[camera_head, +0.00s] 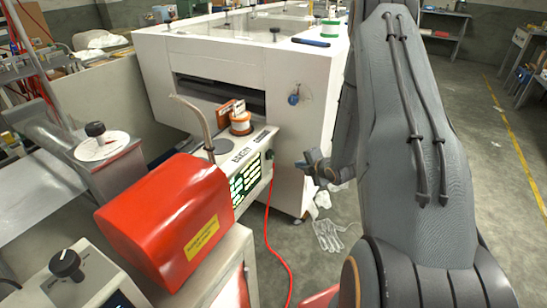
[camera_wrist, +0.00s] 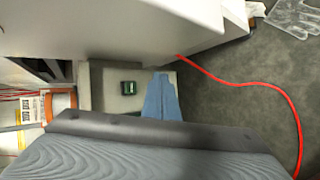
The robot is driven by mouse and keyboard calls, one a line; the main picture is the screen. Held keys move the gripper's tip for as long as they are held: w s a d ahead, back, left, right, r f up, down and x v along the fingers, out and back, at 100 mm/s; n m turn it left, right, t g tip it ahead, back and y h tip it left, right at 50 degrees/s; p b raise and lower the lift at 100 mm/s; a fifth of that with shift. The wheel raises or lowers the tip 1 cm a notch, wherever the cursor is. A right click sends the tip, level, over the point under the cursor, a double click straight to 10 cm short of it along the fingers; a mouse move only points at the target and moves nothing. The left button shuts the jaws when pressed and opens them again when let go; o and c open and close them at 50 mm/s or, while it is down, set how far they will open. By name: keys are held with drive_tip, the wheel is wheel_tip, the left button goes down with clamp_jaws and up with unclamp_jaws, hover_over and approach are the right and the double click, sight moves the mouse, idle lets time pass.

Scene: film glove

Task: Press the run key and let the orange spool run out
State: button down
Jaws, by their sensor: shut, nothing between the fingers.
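An orange spool (camera_head: 240,124) with pale flanges stands on top of a narrow white unit (camera_head: 238,150) in the head view. The unit's front has green-and-white panels (camera_head: 246,178), too small to read. In the wrist view a small dark green rectangular key (camera_wrist: 130,88) sits on a pale face; I cannot read a label on it. My gripper (camera_head: 314,162) is to the right of the unit's front in the head view, apart from it. Its blue fingers (camera_wrist: 160,97) are together and empty in the wrist view, just right of the green key.
A large white cabinet (camera_head: 240,58) stands behind the unit. A red cover (camera_head: 168,222) is at the front left. A red cable (camera_head: 268,235) runs down to the floor. A clear glove (camera_head: 328,236) lies on the floor. The aisle at right is free.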

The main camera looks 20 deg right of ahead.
drive_tip(key=w+a+b, duration=0.1)
drive_tip(key=w+a, duration=0.3)
drive_tip(key=w, duration=0.2)
drive_tip(key=shift+a+b, duration=0.4)
drive_tip(key=shift+w, duration=0.15)
idle(1.7)
drive_tip(key=shift+w+a, duration=0.25)
drive_tip(key=shift+a, duration=0.05)
drive_tip(key=shift+w+a+b, duration=0.25)
drive_tip(key=shift+w+b, duration=0.1)
idle(0.8)
idle(0.4)
drive_tip(key=shift+s+d, duration=0.5)
drive_tip(key=shift+s, duration=0.2)
drive_tip(key=s+d, duration=0.1)
drive_tip(key=s, duration=0.1)
drive_tip(key=s+d+p, duration=0.1)
drive_tip(key=s+d, duration=0.1)
idle(0.4)
